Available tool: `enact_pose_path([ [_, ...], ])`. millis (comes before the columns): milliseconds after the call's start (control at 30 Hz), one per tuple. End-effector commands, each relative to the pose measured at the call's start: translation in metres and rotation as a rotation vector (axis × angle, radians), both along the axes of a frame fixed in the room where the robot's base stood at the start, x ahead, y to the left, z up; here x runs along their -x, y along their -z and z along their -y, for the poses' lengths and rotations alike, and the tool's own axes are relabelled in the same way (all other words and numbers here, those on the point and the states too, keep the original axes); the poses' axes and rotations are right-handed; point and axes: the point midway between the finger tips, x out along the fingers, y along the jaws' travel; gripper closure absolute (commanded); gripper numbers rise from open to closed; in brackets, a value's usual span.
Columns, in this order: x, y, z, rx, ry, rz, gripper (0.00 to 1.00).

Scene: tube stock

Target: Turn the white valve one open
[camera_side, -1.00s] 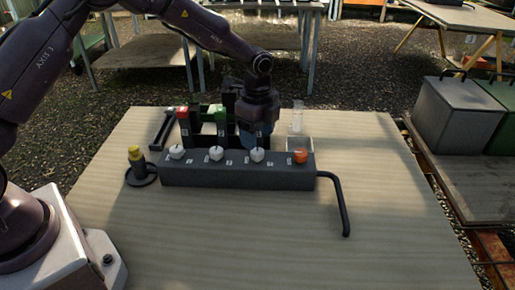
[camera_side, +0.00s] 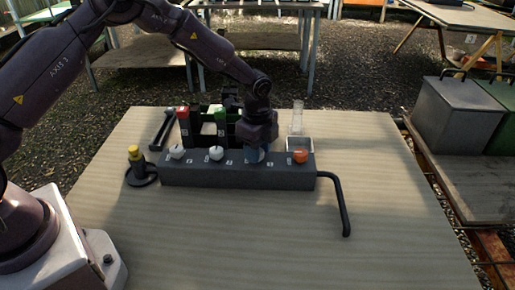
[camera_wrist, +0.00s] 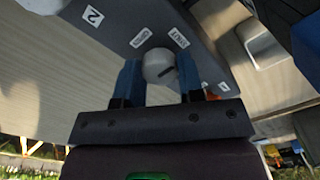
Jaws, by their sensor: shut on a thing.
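A long dark grey manifold block (camera_side: 200,176) lies across the table with a row of round knobs on it. Two white knobs show in the side view, at the left (camera_side: 177,152) and middle (camera_side: 216,153), and an orange knob (camera_side: 300,156) is at the right end. My gripper (camera_side: 256,154) is down over the third white knob, which it hides in the side view. In the wrist view this white knob (camera_wrist: 157,62) sits between my blue fingers, a dark mark on its face.
A yellow-topped dark stand (camera_side: 136,165) is left of the block. A dark rack with red (camera_side: 183,112) and green (camera_side: 217,112) parts stands behind it. A clear tube (camera_side: 297,118) and a pale tray (camera_side: 300,143) are behind its right end. A bent dark pipe (camera_side: 342,205) leaves the right end. The front table is clear.

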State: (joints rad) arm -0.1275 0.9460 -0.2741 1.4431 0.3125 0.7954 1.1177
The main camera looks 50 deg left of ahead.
Motion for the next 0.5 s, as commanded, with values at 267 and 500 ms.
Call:
enact_pose_path([
  [267,-0.0001,-0.0005,-0.0002,-0.001,-0.050,0.000,0.88],
  [500,-0.0002,-0.0007,-0.0004,-0.001,-0.201,0.001,0.88],
])
